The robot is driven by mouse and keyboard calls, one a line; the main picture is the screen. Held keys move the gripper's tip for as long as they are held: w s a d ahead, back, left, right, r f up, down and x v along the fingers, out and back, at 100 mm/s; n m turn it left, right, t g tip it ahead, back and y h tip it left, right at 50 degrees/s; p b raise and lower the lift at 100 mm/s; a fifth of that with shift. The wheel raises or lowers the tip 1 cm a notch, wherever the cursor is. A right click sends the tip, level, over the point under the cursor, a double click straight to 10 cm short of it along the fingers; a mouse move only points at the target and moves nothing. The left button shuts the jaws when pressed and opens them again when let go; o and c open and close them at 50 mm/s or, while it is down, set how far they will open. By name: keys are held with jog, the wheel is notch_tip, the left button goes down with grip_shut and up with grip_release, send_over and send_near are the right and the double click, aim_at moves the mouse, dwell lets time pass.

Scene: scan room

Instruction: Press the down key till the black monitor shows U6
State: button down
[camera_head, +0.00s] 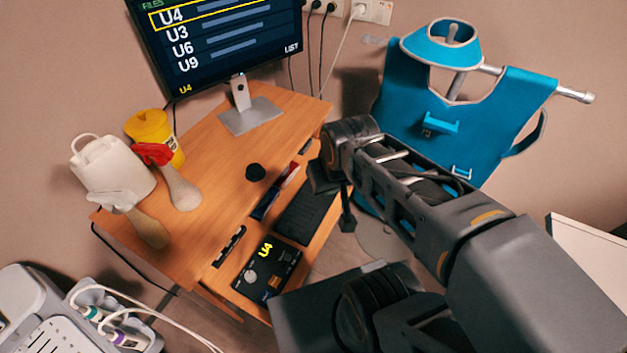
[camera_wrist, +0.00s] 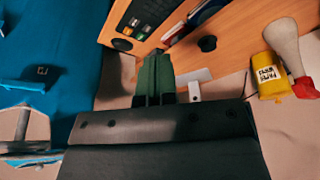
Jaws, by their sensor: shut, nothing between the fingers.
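The black monitor (camera_head: 225,40) shows a list of U4, U3, U6 and U9. A yellow frame surrounds U4, and a yellow U4 stands at the bottom left of the screen. A black key panel (camera_head: 268,270) on the desk's front part also shows a yellow U4. A dark panel with small coloured keys shows at the top of the wrist view (camera_wrist: 145,17). Which key is the down key is too small to tell. My gripper (camera_head: 347,222) is shut and empty, off the desk's right edge. Its dark green fingers show in the wrist view (camera_wrist: 158,60), apart from the panel.
A blue apron (camera_head: 450,110) on a stand is behind my arm. A white device with cables (camera_head: 110,315) stands front left.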

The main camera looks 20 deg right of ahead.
dwell(0.3)
jog(key=w+d+f+m+g+y+p, duration=0.1)
jog(key=w+f+m+y+p, duration=0.15)
jog(key=w, duration=0.35)
jog(key=w+f+m+g+y+p, duration=0.1)
jog(key=w+f+m+y+p, duration=0.2)
jog(key=w, duration=0.4)
jog(key=w+d+f+m+t+y+p, duration=0.1)
jog(key=w+d+f+m+t, duration=0.1)
jog(key=w+d+f+m, duration=0.2)
jog(key=w+d+f+m+t+y+p, duration=0.1)
jog(key=w+d+f+m, duration=0.3)
jog(key=f, duration=0.5)
jog(key=d+m, duration=0.1)
jog(key=m, duration=0.1)
jog(key=shift+w+d+f+m+t, duration=0.2)
jog(key=shift+d+f+m+t, duration=0.15)
jog(key=shift+t, duration=0.05)
jog(key=shift+f, duration=0.15)
